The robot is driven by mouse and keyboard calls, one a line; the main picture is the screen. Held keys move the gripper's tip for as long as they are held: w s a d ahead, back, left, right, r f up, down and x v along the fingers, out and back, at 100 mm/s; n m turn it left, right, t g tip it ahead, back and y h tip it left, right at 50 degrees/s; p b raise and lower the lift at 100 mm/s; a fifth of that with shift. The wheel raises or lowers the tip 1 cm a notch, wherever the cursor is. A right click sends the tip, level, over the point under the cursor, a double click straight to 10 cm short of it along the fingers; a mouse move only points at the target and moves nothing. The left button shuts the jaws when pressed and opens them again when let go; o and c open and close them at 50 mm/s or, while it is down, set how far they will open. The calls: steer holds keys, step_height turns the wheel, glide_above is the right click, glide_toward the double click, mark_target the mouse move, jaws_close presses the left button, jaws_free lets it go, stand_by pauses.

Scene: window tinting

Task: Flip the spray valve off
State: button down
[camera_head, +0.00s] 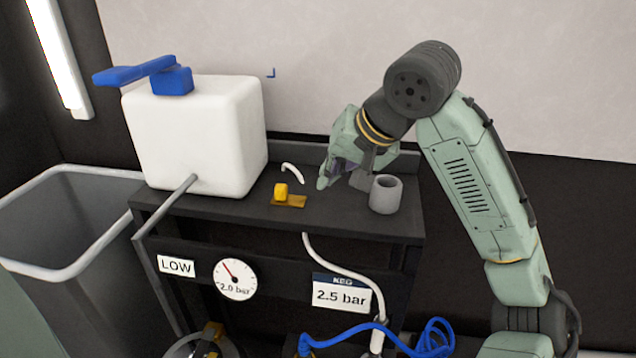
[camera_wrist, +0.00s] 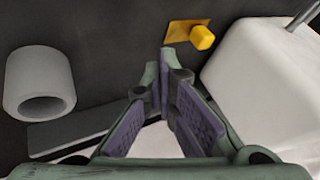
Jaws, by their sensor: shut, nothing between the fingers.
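What looks like the spray valve is a small yellow block-shaped lever (camera_head: 281,190) on a flat brass-coloured plate (camera_head: 292,201) on the dark shelf. In the wrist view the yellow lever (camera_wrist: 202,38) stands at one end of its plate (camera_wrist: 177,31), beyond my fingertips and slightly right. My gripper (camera_head: 323,183) is shut and empty, low over the shelf, to the right of the valve and apart from it. The wrist view shows its fingertips (camera_wrist: 160,68) together, with nothing between them.
A white tank (camera_head: 205,140) with a blue handle (camera_head: 150,75) stands left of the valve. A grey cup (camera_head: 385,195) stands right of my gripper. A white hose (camera_head: 345,268), a gauge (camera_head: 235,279) and a "2.5 bar" sign (camera_head: 341,296) are at the shelf's front. A grey bin (camera_head: 65,270) is at left.

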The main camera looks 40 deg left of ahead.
steer(key=v, duration=0.6)
steer(key=shift+r+b, duration=0.15)
steer(key=shift+b, duration=0.15)
